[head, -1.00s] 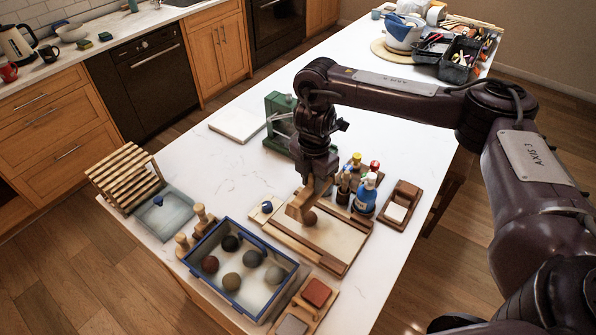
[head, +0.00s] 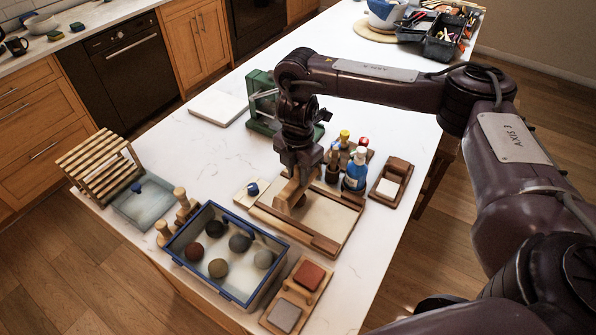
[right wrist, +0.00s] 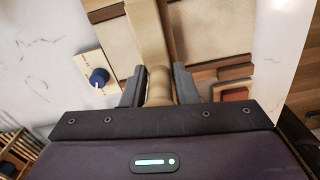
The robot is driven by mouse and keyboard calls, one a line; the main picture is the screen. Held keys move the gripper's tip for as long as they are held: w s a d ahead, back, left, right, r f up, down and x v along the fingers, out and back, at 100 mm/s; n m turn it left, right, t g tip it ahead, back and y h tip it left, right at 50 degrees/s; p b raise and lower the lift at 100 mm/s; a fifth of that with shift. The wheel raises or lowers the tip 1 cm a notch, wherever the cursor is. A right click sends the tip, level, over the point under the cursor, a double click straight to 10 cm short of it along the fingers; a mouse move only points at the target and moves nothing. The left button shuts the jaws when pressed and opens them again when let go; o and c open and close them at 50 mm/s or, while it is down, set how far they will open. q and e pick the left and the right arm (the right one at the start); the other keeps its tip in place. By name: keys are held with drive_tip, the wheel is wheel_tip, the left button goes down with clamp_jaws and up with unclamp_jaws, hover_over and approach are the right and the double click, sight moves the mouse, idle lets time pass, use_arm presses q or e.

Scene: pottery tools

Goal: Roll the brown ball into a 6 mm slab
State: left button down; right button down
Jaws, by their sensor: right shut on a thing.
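My right gripper (head: 298,168) is shut on the handle of a pale wooden tool (head: 288,195), a paddle or rolling pin; I cannot tell which. The right wrist view shows the gripper (right wrist: 158,88) closed around the round wooden handle (right wrist: 159,82), the tool's broader body (right wrist: 150,35) extending away over the board. The tool's lower end is at the left part of a wooden board with raised side strips (head: 325,243) and a pale surface (head: 322,217). A small brown patch by that end may be the brown ball, mostly hidden. My left gripper is not in view.
A blue-rimmed tray (head: 245,300) with several clay balls stands in front of the board. A tray with red and grey blocks (head: 308,275), bottles (head: 356,168), a green-framed device (head: 262,98) and a wooden rack (head: 95,160) surround it.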

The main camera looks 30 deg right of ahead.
drive_tip(key=shift+s+f+b, duration=0.1)
drive_tip(key=shift+f+b, duration=0.35)
drive_tip(key=shift+f, duration=0.4)
idle(0.3)
drive_tip(key=shift+w+a+f, duration=0.1)
drive_tip(key=shift+w+a, duration=0.05)
drive_tip(key=shift+w, duration=0.15)
drive_tip(key=shift+s+f, duration=0.15)
drive_tip(key=shift+s, duration=0.2)
drive_tip(key=shift+s+d+p, duration=0.1)
drive_tip(key=shift+d+p, duration=0.1)
drive_tip(key=shift+p, duration=0.2)
